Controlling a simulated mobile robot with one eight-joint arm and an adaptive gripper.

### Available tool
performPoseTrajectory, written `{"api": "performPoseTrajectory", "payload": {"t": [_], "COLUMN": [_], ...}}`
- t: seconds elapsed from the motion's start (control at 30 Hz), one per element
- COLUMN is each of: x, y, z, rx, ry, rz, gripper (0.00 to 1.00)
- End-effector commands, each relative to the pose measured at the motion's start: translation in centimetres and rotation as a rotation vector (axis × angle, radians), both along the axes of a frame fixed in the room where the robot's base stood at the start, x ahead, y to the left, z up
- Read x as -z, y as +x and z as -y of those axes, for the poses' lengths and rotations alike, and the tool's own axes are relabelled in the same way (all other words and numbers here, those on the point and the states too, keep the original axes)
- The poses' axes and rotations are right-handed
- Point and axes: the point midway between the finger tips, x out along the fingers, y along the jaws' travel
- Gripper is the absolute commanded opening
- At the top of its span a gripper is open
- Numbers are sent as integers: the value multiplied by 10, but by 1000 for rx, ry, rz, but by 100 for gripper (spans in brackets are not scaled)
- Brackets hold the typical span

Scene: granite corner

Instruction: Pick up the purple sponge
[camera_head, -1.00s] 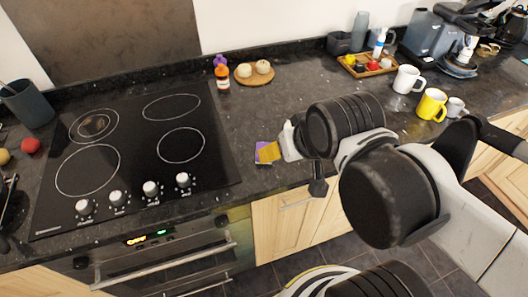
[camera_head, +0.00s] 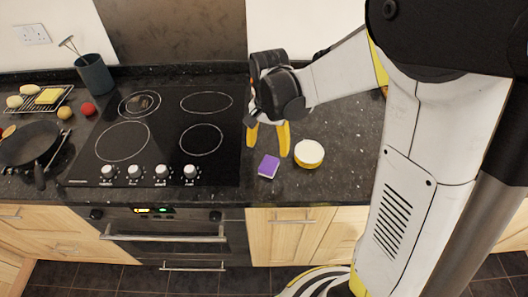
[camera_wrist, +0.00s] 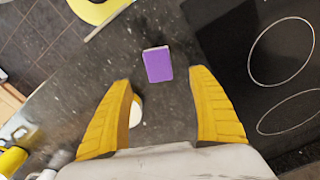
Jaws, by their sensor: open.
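The purple sponge (camera_head: 268,166) lies flat on the dark granite counter, just right of the cooktop and near the counter's front edge. It also shows in the wrist view (camera_wrist: 158,66), upper middle, beyond and between the two yellow fingers. My gripper (camera_head: 268,143) points down above the counter, behind the sponge in the head view. Its fingers are spread wide with nothing between them. In the wrist view my gripper (camera_wrist: 160,82) appears apart from the sponge, which is fully visible.
A round white-topped yellow object (camera_head: 309,153) stands close to the sponge's right; my left finger partly hides it in the wrist view. The black cooktop (camera_head: 165,120) lies to the left. A pan (camera_head: 30,143), a rack (camera_head: 38,98) and a grey cup (camera_head: 94,74) are further left.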

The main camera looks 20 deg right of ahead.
Motion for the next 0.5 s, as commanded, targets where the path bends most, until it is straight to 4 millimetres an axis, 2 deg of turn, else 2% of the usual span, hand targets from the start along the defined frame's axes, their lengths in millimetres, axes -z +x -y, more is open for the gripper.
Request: {"api": "performPoseTrajectory", "payload": {"t": [0.03,0.13,0.37,0.5], "x": [13,29,45,63], "y": [0,0,0,-1], "z": [0,0,1,3], "rx": [0,-1,-2,-1], "ry": [0,0,-1,-1], "rz": [0,1,2,2], "gripper": [70,70,70,70]}}
